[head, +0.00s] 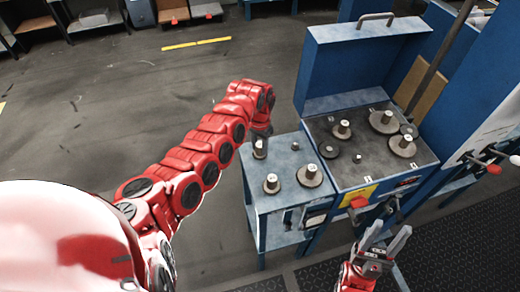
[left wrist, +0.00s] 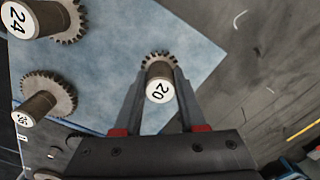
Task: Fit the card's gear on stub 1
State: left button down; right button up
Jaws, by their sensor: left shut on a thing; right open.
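My left gripper (left wrist: 158,100) is shut on a small toothed gear marked 20 (left wrist: 157,90), gripping its grey hub. In the head view this gear (head: 260,148) is at the back left of the blue side table, below my left gripper (head: 262,128). I cannot tell whether it touches the tabletop. My right gripper (head: 386,243) is open and empty, in front of the machine. The open gear box (head: 375,176) holds several gears, some with hubs, and a small bare post (head: 357,158). I cannot tell which spot is stub 1. No readable card shows.
Two other hubbed gears stand on the side table (head: 290,205), one front left (head: 271,184) and one right (head: 309,176). The wrist view shows a gear marked 24 (left wrist: 38,18). The box's blue lid (head: 360,65) stands open behind.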

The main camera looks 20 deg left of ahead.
aim_at(260, 145)
pick_arm(q)
jog(key=shift+r, duration=0.15)
dwell(0.5)
jog(key=shift+r+p, duration=1.45)
jog(key=shift+r, duration=0.55)
